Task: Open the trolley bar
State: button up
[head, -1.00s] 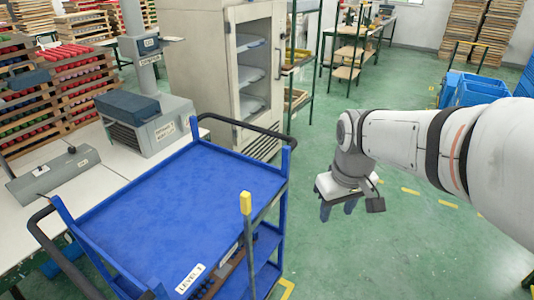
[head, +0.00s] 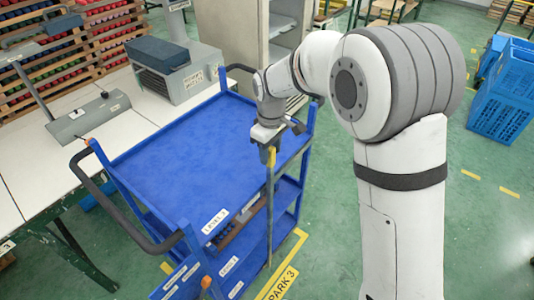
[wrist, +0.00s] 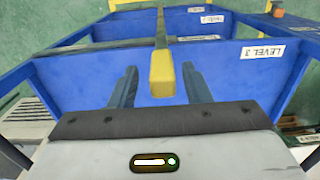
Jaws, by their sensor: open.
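The blue trolley (head: 180,140) has an upright grey bar (head: 269,215) with a yellow tip (head: 271,157) on its side facing the open floor. My gripper (head: 267,146) is right at the top of this bar. In the wrist view my gripper (wrist: 159,75) is open, with one dark finger on each side of the yellow tip (wrist: 162,75). The grey shaft of the bar (wrist: 160,28) runs away from the tip. I cannot tell whether either finger touches it. The bar stands upright across the trolley's open shelf side.
The trolley's top tray is empty, with dark push handles (head: 112,210) at its ends. A white workbench (head: 130,100) with grey machines stands on the left. Blue crates (head: 505,95) stand at the right. Yellow floor markings (head: 280,270) lie by the trolley.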

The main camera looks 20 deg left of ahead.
jog(key=shift+f, duration=1.2)
grip_shut()
